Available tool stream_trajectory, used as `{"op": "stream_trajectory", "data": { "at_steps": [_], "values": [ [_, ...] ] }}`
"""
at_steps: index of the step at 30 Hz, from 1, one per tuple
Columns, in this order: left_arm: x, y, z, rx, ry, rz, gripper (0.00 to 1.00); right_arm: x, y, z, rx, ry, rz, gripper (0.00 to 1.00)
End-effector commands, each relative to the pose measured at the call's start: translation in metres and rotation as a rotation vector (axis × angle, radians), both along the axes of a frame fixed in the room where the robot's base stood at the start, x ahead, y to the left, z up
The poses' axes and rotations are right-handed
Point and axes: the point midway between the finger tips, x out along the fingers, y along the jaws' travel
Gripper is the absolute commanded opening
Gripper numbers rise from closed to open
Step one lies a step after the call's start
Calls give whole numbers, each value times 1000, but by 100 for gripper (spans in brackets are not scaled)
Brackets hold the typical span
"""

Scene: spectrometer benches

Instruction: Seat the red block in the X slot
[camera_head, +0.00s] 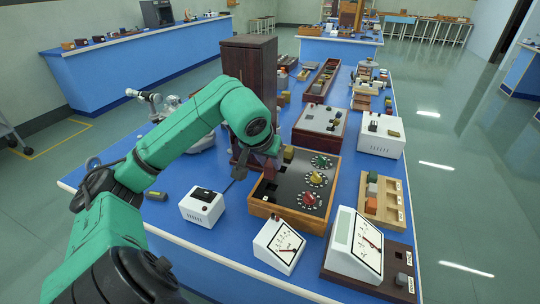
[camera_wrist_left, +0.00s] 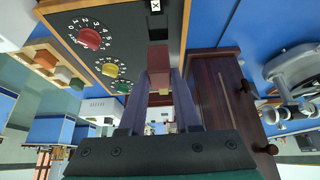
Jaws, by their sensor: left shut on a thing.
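The wooden box (camera_head: 285,212) with a dark top panel stands on the blue bench. A small white X label (camera_wrist_left: 155,5) is on its panel, with a dark slot (camera_wrist_left: 157,28) beside it. My left gripper (camera_head: 266,165) is shut on the red block (camera_wrist_left: 158,60), which sits between the two fingertips in the left wrist view. The block (camera_head: 269,172) is over the left part of the panel, near the dark slots. I cannot tell whether its lower end touches the panel. My right gripper is not in view.
Red (camera_head: 309,198), yellow (camera_head: 316,178) and green (camera_head: 321,161) dials fill the panel's right side. A dark brown cabinet (camera_head: 248,70) stands close behind my left gripper. White meters (camera_head: 280,245) stand in front, and a wooden tray of blocks (camera_head: 394,205) is at the right.

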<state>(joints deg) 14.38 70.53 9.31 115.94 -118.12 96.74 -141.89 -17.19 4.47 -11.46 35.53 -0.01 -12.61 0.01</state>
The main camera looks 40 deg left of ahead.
Motion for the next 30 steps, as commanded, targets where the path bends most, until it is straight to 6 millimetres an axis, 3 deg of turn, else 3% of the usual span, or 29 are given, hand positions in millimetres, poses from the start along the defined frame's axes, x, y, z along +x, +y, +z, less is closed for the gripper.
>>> {"op": "stream_trajectory", "data": {
  "at_steps": [24,30],
  "values": [
    [0,1,-62,1,2,1,0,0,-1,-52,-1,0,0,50],
    [0,0,-68,0,1,1,0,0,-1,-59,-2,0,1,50]
  ]
}}
